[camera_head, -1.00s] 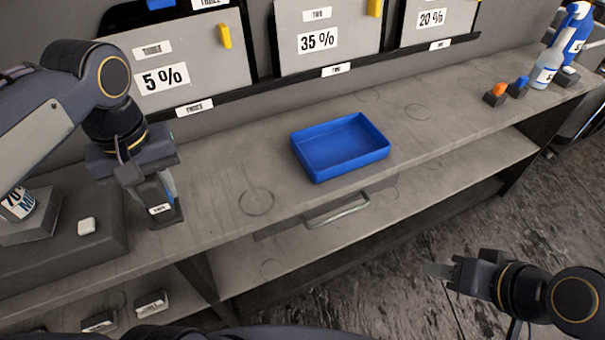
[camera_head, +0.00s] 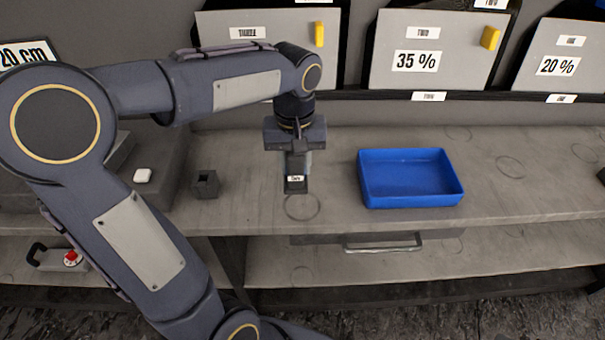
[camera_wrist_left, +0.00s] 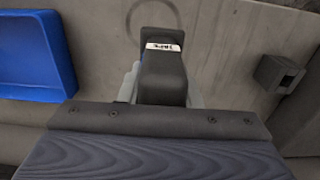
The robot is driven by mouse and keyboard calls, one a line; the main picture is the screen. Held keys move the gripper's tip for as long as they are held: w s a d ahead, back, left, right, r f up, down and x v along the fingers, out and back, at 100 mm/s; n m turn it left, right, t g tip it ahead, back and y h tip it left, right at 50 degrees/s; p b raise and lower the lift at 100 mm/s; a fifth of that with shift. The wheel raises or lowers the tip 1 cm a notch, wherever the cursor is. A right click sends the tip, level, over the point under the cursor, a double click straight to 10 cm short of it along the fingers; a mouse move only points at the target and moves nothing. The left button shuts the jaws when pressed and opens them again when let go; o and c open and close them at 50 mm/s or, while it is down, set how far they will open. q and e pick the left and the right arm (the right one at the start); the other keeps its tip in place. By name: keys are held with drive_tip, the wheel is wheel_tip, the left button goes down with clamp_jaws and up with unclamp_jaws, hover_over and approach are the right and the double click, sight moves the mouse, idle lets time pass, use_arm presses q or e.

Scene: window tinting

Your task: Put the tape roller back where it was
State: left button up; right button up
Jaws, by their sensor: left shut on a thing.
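The tape roller (camera_head: 295,184) is a dark block with a small white label. My left gripper (camera_head: 297,163) is shut on it, over the grey bench beside a ring mark. The picture does not settle whether it touches the bench. In the left wrist view the roller (camera_wrist_left: 163,78) sticks out between the fingers (camera_wrist_left: 162,92), its label at the far end. A small black open-topped holder (camera_head: 205,184) stands on the bench to the left of the gripper and looks empty. It also shows in the left wrist view (camera_wrist_left: 278,73) at the right. My right gripper is not in view.
A blue tray (camera_head: 412,200) stands on the bench right of the gripper. A white block (camera_head: 143,175) lies on a dark raised platform at the left. The bench between holder and roller is clear.

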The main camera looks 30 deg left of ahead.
sight(302, 176)
use_arm(q)
drive_tip(key=shift+w+d+f, duration=0.15)
drive_tip(key=shift+w+f, duration=0.45)
drive_tip(key=shift+f, duration=0.1)
drive_tip(key=f, duration=0.3)
drive_tip(key=shift+w, duration=0.4)
drive_tip(key=shift+f, duration=0.5)
drive_tip(key=shift+b, duration=0.3)
drive_tip(key=shift+f, duration=0.2)
drive_tip(key=o, duration=1.1)
